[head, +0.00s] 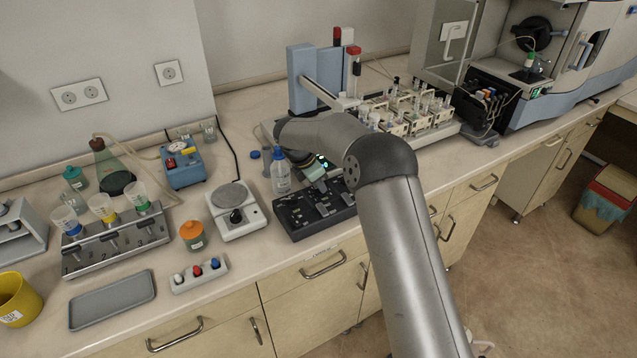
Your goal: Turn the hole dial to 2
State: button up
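I cannot make out a dial marked with hole numbers in the head view. My arm reaches from the bottom right over the bench. Its far end bends down near the black tray-like block (312,212) and the blue-capped bottle (280,172). My fingertips do not show; the arm hides them. Small green lights show beside the arm's end, and I cannot tell what they belong to.
Left are a rack (115,242) with coloured cups, a grey tray (112,299), a yellow cup (18,300) and an orange-capped jar (193,236). A blue pump (183,168) stands behind. A sampler with vial racks (410,112) is behind my arm; a large instrument (560,60) is right.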

jog(key=shift+o, duration=0.6)
jog(key=b+v, duration=0.2)
jog(key=v, duration=1.5)
jog(key=shift+r, duration=0.2)
jog(key=shift+s+a, duration=0.1)
jog(key=shift+a, duration=0.05)
